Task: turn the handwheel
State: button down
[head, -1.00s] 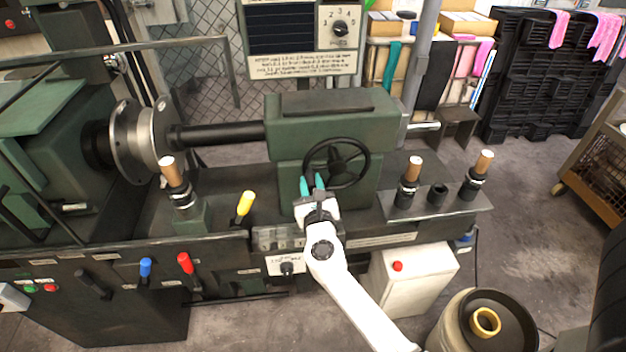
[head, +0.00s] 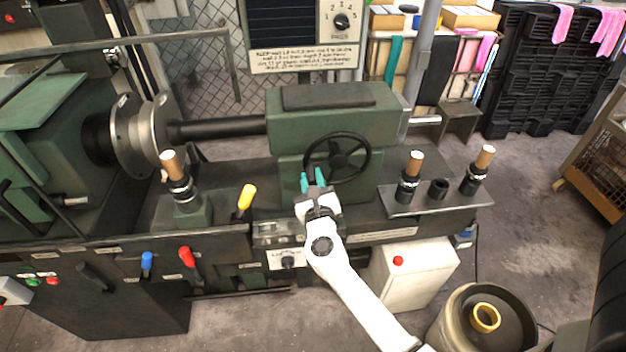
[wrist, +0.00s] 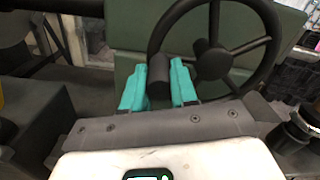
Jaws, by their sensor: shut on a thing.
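The handwheel (head: 362,146) is a dark spoked ring on the front of the green tailstock (head: 335,110) of a lathe-like machine. My gripper (head: 312,178) is at the wheel's lower left in the head view. The hub (wrist: 209,62) is right of the fingers.
A yellow-tipped lever (head: 247,197) stands left of my gripper. Tool posts with wooden handles (head: 415,163) stand on a shelf at the right. A white box (head: 420,275) with a red button is below. A barrel (head: 455,325) stands at the lower right.

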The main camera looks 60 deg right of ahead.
jog(key=shift+s+a+f, duration=0.1)
jog(key=shift+f, duration=0.65)
jog(key=c, duration=1.2)
grip_release()
jog(key=o, duration=0.3)
jog(key=shift+r, duration=0.25)
jog(key=v, duration=1)
jog(key=shift+s+a+r, duration=0.1)
jog(key=shift+s+a, duration=0.05)
jog(key=shift+a, duration=0.15)
